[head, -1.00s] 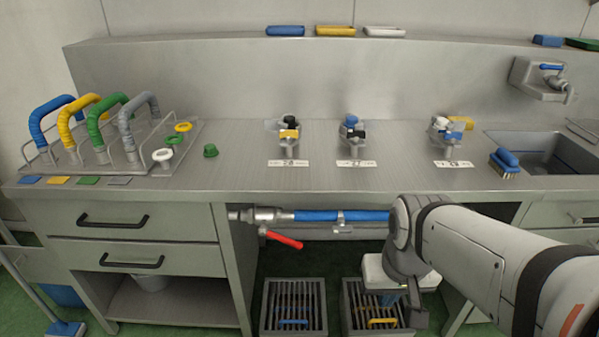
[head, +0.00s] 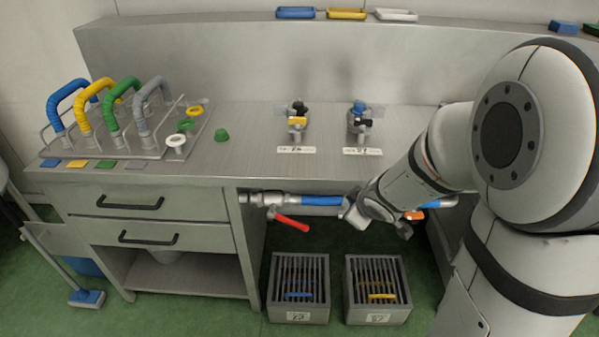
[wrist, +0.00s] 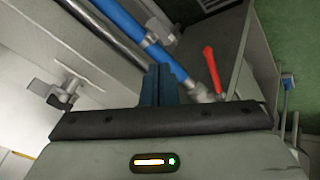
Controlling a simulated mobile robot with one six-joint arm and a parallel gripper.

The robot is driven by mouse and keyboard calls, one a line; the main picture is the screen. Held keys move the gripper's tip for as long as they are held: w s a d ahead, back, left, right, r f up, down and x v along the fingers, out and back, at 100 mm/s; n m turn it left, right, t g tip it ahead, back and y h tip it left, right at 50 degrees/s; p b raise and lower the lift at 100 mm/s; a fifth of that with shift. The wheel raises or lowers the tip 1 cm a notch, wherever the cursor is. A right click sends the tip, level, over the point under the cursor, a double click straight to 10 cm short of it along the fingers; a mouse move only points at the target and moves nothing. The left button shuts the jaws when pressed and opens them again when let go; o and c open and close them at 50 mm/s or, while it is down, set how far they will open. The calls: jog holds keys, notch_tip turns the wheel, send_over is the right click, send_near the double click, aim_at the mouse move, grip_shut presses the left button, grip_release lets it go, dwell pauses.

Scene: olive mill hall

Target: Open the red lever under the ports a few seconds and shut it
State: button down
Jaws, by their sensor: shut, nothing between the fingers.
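The red lever (head: 290,223) hangs from the valve at the left end of the blue pipe (head: 320,200) under the counter. It slants down to the right, at an angle to the pipe. In the wrist view the red lever (wrist: 213,70) is right of my fingers, apart from them. My gripper (head: 350,211) is under the counter edge, right of the lever and close to the pipe. Its dark fingers in the wrist view (wrist: 157,84) are together and empty. Two ports with number plates, one black and yellow (head: 297,124) and one blue and black (head: 360,121), stand on the counter above.
Two grated bins (head: 299,292) (head: 377,292) stand on the green floor below the pipe. A drawer cabinet (head: 150,218) bounds the space at left. A rack of coloured hoses (head: 185,150) sits on the counter. My arm hides the counter's right side.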

jog(key=a+f+n+g+y+p, duration=0.1)
jog(key=a+f+n+g+y, duration=0.15)
jog(key=a+n+y, duration=0.35)
jog(key=h+b, duration=0.2)
jog(key=b, duration=0.3)
send_near(297, 223)
jog(key=shift+m+t, duration=0.3)
jog(key=shift+t, duration=0.15)
jog(key=x, duration=0.7)
jog(key=shift+s+f, duration=0.2)
jog(key=shift+s, duration=0.15)
